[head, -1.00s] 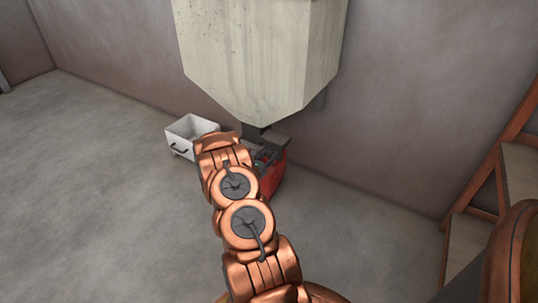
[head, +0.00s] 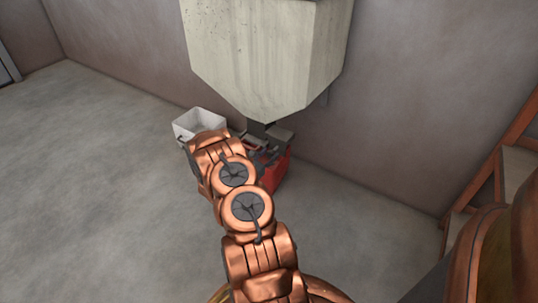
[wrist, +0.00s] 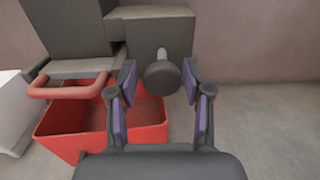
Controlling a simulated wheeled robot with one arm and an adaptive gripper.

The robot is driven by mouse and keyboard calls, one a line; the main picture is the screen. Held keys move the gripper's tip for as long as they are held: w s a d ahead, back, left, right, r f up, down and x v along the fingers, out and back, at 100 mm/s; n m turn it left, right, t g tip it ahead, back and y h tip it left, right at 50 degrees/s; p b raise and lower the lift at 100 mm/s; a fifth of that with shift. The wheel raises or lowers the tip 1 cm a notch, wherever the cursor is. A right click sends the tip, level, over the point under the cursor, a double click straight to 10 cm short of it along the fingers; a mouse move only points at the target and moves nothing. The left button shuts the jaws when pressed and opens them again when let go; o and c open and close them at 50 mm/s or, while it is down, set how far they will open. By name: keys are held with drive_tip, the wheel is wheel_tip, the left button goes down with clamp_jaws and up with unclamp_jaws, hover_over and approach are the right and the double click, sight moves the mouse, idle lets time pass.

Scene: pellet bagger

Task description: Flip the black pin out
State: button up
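The black pin (wrist: 162,78) shows in the wrist view as a dark round knob on a short grey shaft, sticking out from a dark grey block (wrist: 152,32). My gripper (wrist: 159,76) is open, with one finger on each side of the knob. I see no clear contact between the pads and the knob. In the head view my arm hides the gripper and the pin.
A red bin (wrist: 100,125) stands below the block, and also shows in the head view (head: 273,178). A red handle (wrist: 68,88) juts out left of the pin. A pale hopper (head: 265,55) hangs above. A white bin (head: 199,122) stands to the left, and bare floor lies further left.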

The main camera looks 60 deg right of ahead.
drive_tip(key=shift+o, duration=0.7)
drive_tip(key=shift+s+d, duration=0.1)
drive_tip(key=a, duration=1.2)
drive_tip(key=shift+w, duration=0.2)
